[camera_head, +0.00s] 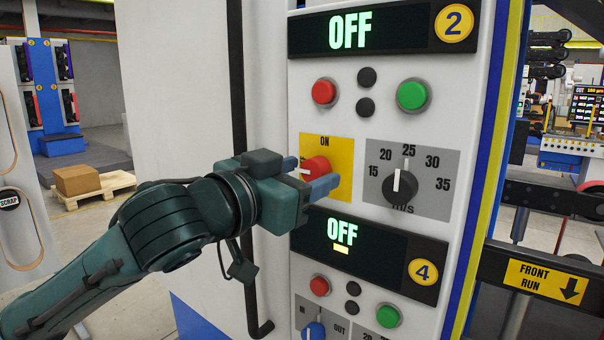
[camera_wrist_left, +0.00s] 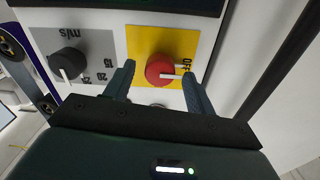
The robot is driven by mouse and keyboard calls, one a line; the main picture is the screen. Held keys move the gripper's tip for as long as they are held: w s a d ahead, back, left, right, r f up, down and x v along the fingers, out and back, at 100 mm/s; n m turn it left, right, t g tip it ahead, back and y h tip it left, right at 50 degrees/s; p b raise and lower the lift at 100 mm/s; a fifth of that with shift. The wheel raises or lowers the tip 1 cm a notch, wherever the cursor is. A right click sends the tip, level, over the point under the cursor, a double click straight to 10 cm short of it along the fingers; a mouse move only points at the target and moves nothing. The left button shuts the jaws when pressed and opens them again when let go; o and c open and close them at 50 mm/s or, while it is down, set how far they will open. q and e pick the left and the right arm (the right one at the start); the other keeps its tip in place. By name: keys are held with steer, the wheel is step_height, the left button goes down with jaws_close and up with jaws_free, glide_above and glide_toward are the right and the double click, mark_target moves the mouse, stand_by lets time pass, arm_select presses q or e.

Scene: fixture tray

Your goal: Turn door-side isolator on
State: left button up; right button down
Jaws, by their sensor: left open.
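The isolator is a red rotary knob (camera_head: 318,166) on a yellow plate (camera_head: 343,158) marked ON at the top. In the left wrist view, which shows the panel upside down, the red knob (camera_wrist_left: 160,70) has its white pointer line toward the OFF label. In the head view that line points left. My left gripper (camera_head: 308,176) is open at the plate, with one finger on each side of the knob. In the wrist view, gaps show between the knob and both fingers (camera_wrist_left: 158,80). The display (camera_head: 375,28) above, numbered 2, reads OFF. My right gripper is not in view.
A black speed dial (camera_head: 400,187) sits right of the yellow plate. Red (camera_head: 324,92) and green (camera_head: 412,95) buttons are above. A lower display (camera_head: 350,240), numbered 4, reads OFF, with a blue knob (camera_head: 314,331) below. A black vertical bar (camera_head: 238,100) stands left of the controls.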

arm_select(q)
steer(key=c, duration=1)
steer(key=shift+o, duration=0.2)
